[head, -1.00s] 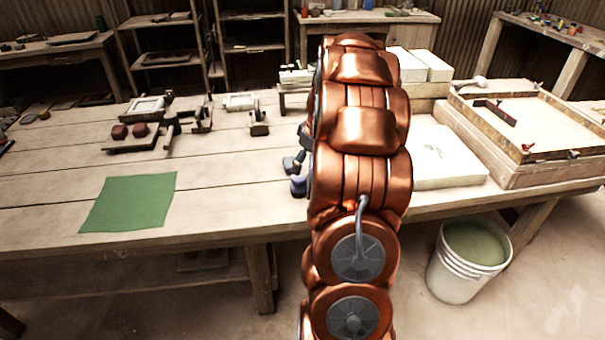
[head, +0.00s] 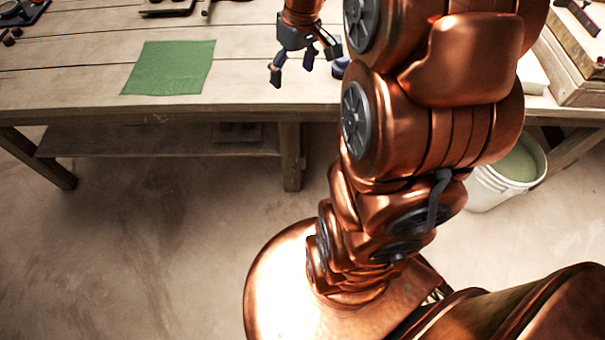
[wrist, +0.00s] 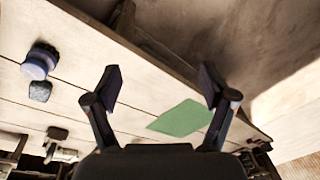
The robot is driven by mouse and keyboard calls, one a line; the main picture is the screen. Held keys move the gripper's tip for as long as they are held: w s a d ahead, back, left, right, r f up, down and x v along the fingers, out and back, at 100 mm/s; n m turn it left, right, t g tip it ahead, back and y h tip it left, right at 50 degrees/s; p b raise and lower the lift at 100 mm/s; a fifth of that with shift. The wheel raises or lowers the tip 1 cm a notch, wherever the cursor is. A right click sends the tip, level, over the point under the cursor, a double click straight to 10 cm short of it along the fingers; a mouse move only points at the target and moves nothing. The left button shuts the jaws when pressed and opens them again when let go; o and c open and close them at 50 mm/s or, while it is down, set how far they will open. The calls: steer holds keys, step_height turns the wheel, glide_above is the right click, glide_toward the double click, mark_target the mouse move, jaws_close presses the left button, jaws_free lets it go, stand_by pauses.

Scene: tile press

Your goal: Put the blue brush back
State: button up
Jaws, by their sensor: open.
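A dark blue object, likely the blue brush (head: 340,68), stands on the workbench close to the front edge, partly hidden behind my arm. In the wrist view a rounded blue piece (wrist: 36,66) with a dark top lies at the far left, with a smaller grey-blue piece (wrist: 40,91) beside it. My gripper (head: 305,66) is open and empty above the bench, just left of the blue object in the head view. In the wrist view its fingers (wrist: 160,84) are spread wide, with the blue piece outside them to the left.
A green cloth (head: 170,68) lies flat on the workbench (head: 60,78), left of my gripper. Dark tools (head: 165,7) lie farther back. A white bucket (head: 508,178) stands on the floor at the right. A wooden frame (head: 580,75) sits at the right end. Bench around the cloth is clear.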

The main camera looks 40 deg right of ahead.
steer(key=s+a+g, duration=0.1)
steer(key=s+a, duration=0.6)
steer(key=s, duration=0.3)
steer(key=s+a+m+g+h, duration=0.1)
steer(key=s+a, duration=0.5)
steer(key=s, duration=0.5)
steer(key=shift+s+a+f+g, duration=0.3)
steer(key=shift+a+f, duration=0.1)
steer(key=shift+f, duration=0.05)
